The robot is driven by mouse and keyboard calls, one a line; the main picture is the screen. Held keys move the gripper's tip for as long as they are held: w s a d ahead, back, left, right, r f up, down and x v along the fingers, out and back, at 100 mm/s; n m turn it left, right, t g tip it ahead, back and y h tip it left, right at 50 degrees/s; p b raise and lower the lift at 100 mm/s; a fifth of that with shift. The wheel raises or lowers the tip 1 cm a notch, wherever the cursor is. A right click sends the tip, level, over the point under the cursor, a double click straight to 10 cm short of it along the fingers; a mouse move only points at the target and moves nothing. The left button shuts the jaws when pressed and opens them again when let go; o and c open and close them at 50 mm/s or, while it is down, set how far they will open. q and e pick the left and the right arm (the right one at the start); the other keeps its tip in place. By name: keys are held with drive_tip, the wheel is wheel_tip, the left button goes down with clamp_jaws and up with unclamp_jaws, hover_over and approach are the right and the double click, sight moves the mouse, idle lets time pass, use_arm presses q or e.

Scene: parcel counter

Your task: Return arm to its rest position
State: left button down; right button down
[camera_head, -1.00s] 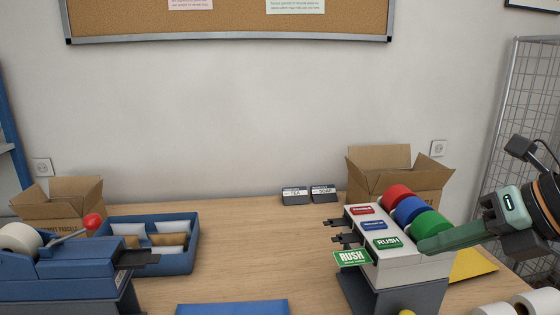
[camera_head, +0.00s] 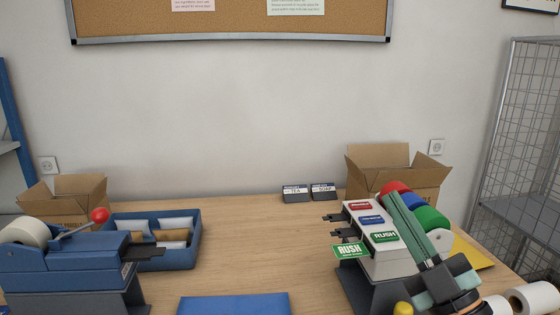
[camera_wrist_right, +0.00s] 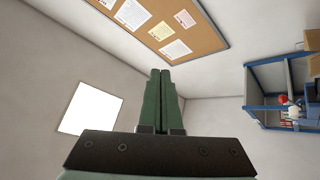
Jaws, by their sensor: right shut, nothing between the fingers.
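My right gripper (camera_head: 394,199) is in front of the label dispenser (camera_head: 396,263) in the head view. Its green fingers point up and away, covering part of the dispenser's red, blue and green rolls. The fingers are shut together and empty, as the right wrist view shows too (camera_wrist_right: 160,75). A green RUSH label (camera_head: 350,251) sticks out from the dispenser's left side. Whether the gripper touches the dispenser cannot be told. My left gripper is not in view.
A blue tape machine (camera_head: 75,262) and a blue tray (camera_head: 170,258) of envelopes stand at left. Open cardboard boxes (camera_head: 425,180) stand at the back. A blue mat (camera_head: 234,306) lies at the front. A wire rack (camera_head: 520,150) stands at right. The middle of the counter is clear.

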drive_tip(key=d+f+m+g+h, duration=0.2)
drive_tip(key=f+m+h, duration=0.2)
drive_tip(key=f, duration=0.4)
drive_tip(key=d+f+m+g+h, duration=0.3)
drive_tip(key=f+m+h, duration=0.1)
drive_tip(key=f, duration=0.4)
drive_tip(key=s+d+f+m+g+h, duration=0.1)
drive_tip(key=f+m+h, duration=0.3)
drive_tip(key=f, duration=0.4)
drive_tip(key=shift+d+g, duration=0.7)
drive_tip(key=shift+d, duration=0.15)
drive_tip(key=s+a+f+g+y, duration=0.1)
drive_tip(key=s+a+f+g, duration=0.2)
drive_tip(key=s+f+g, duration=1.3)
use_arm(q)
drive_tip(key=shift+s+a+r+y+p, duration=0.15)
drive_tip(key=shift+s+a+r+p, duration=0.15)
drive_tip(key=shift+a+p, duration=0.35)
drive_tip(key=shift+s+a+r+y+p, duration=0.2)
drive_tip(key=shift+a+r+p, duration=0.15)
drive_tip(key=shift+p, duration=0.55)
use_arm(e)
drive_tip(key=a+f+t+y, duration=0.2)
drive_tip(key=a+f+t, duration=0.2)
drive_tip(key=f+t, duration=0.6)
drive_tip(key=shift+a+f+m, duration=0.2)
drive_tip(key=shift+m, duration=0.2)
